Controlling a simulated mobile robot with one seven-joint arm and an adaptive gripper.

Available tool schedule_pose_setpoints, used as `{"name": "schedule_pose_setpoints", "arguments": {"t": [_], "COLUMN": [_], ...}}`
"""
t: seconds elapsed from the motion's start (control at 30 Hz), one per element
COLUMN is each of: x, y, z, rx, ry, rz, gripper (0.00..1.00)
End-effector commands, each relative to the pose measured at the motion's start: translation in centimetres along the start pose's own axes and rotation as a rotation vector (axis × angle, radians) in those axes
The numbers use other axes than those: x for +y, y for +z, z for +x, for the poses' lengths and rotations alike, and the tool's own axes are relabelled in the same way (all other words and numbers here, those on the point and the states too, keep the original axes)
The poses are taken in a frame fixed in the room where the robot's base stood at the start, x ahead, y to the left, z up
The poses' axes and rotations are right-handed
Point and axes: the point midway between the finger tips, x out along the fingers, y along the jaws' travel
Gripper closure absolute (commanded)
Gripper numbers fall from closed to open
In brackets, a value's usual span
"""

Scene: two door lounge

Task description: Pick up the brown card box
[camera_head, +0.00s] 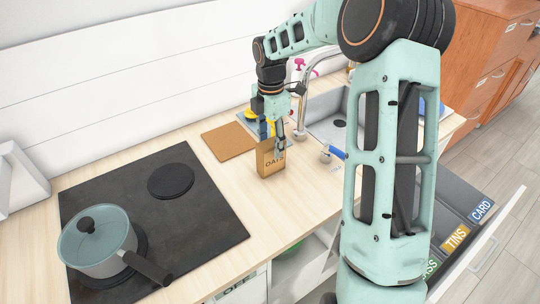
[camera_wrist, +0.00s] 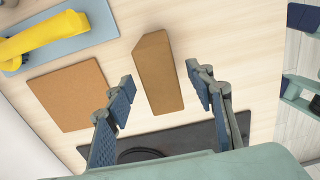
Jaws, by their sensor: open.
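The brown card box (camera_head: 268,161) stands upright on the wooden counter, with dark lettering that appears to read "OATS" on its front. In the wrist view the box (camera_wrist: 157,75) shows from above, lying between the two fingers but with a gap on each side. My gripper (camera_head: 279,143) is over the box in the head view and covers part of its top and right side. In the wrist view my gripper (camera_wrist: 163,95) has its fingers wide apart and holds nothing.
A flat brown board (camera_head: 228,141) lies left of the box. A yellow item (camera_wrist: 30,42) rests on a blue mat (camera_wrist: 82,34). A black hob (camera_head: 190,215) carries a lidded pot (camera_head: 95,250). A sink (camera_head: 328,112) is behind right. An open drawer has labelled bins (camera_head: 457,238).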

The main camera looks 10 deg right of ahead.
Motion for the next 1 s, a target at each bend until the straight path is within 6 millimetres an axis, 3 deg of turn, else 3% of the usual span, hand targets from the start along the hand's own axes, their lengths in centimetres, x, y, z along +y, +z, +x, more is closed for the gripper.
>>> {"name": "schedule_pose_setpoints", "arguments": {"t": [0.6, 0.9, 1.0], "x": [-0.1, -0.1, -0.1], "y": [0.1, 0.1, 0.1], "z": [7.4, 7.9, 7.9], "rx": [0.000, -0.002, -0.002], "ry": [-0.002, 0.002, 0.001], "rz": [0.003, 0.003, 0.003], "gripper": [0.51, 0.51, 0.62]}}
